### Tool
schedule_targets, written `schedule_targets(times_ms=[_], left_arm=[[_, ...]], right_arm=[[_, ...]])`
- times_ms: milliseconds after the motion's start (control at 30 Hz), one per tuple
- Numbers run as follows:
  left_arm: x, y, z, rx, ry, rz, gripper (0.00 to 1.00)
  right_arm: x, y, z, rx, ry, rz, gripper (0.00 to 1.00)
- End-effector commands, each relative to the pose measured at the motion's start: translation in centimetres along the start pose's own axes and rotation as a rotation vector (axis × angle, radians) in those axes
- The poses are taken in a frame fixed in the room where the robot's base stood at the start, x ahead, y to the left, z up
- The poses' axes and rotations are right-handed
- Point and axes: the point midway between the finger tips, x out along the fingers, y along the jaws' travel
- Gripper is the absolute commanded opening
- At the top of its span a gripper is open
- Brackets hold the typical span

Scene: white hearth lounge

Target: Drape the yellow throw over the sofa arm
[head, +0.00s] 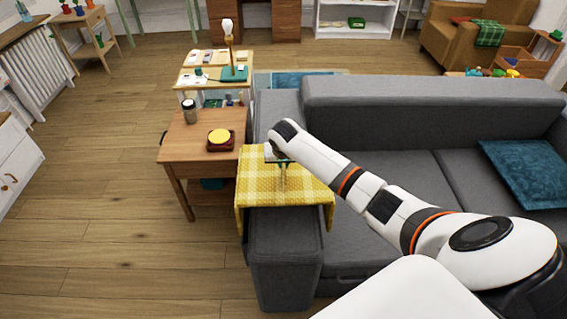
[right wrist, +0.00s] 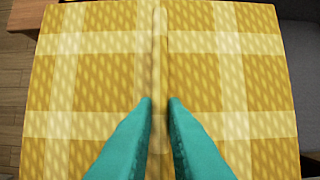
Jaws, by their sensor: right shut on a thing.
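The yellow throw (head: 252,182), with a pale check pattern, lies over the left sofa arm (head: 285,265) in the head view. Its left side hangs down the arm's outer side, and a shorter edge hangs at the right. My right gripper (head: 282,183) is above the middle of the throw, its fingers pointing down. In the right wrist view the throw (right wrist: 85,75) fills most of the picture. The teal fingers of the right gripper (right wrist: 160,103) are shut on a narrow raised fold along its middle. My left gripper is not in view.
A wooden side table (head: 178,150) stands left of the sofa arm, bearing a jar (head: 189,111) and a yellow-topped object (head: 219,138). A blue cushion (head: 527,172) lies on the grey sofa (head: 420,95) at right. The floor at left front is clear.

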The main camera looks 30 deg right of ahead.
Motion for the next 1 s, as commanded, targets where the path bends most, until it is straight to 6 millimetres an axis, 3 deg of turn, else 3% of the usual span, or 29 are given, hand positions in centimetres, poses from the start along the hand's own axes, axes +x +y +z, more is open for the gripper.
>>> schedule_targets(times_ms=[33, 1000], left_arm=[[0.9, 0.0, -0.1, 0.000, 0.000, 0.000, 0.85], [4.7, -0.1, -0.5, 0.000, 0.000, 0.000, 0.85]], right_arm=[[0.7, 0.0, -0.2, 0.000, -0.003, 0.001, 0.00], [8.2, 0.1, -3.3, 0.001, -0.002, 0.002, 0.00]])
